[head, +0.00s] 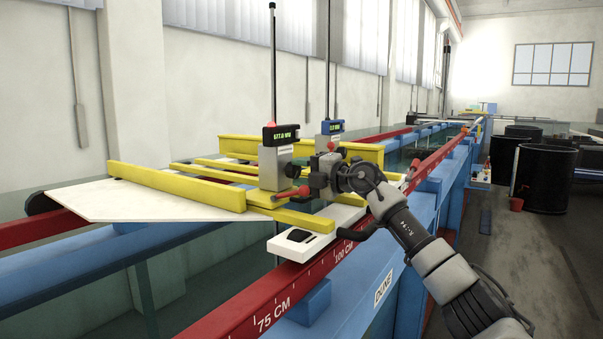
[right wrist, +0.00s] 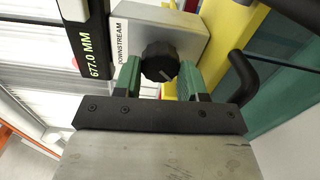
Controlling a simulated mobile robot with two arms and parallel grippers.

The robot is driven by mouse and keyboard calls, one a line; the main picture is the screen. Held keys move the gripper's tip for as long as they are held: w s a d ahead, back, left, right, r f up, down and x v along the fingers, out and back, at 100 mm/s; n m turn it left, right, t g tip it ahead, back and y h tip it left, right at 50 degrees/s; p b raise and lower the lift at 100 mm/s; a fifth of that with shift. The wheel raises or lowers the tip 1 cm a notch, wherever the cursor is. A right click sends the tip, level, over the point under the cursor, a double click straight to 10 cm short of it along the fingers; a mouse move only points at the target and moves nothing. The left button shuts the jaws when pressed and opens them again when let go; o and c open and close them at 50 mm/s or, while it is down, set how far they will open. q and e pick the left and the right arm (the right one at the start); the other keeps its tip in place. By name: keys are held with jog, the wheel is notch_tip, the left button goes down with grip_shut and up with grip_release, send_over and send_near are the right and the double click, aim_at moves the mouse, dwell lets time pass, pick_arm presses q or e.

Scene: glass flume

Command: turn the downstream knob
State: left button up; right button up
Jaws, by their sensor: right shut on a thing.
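My right gripper (right wrist: 160,78) is shut on the knob, with a green-padded finger on each side. My left gripper is not in view.
A second gauge with a red-topped display (head: 283,133) stands just left. Yellow beams (head: 175,186) and a white board (head: 115,205) lie across the flume. A red scale rail (head: 262,310) runs along the near side. Black tanks (head: 545,180) stand on the floor at right.

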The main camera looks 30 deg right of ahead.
jog(key=o, duration=0.9)
jog(key=shift+d, duration=0.1)
jog(key=shift+o, duration=0.2)
jog(key=shift+s+d+f+b, duration=0.15)
jog(key=shift+s+b, duration=0.25)
jog(key=shift+s, duration=0.05)
jog(key=b+v, duration=0.5)
jog(key=v, duration=0.4)
jog(key=shift+d, duration=0.15)
jog(key=shift+s+d, duration=0.1)
jog(key=shift+s, duration=0.35)
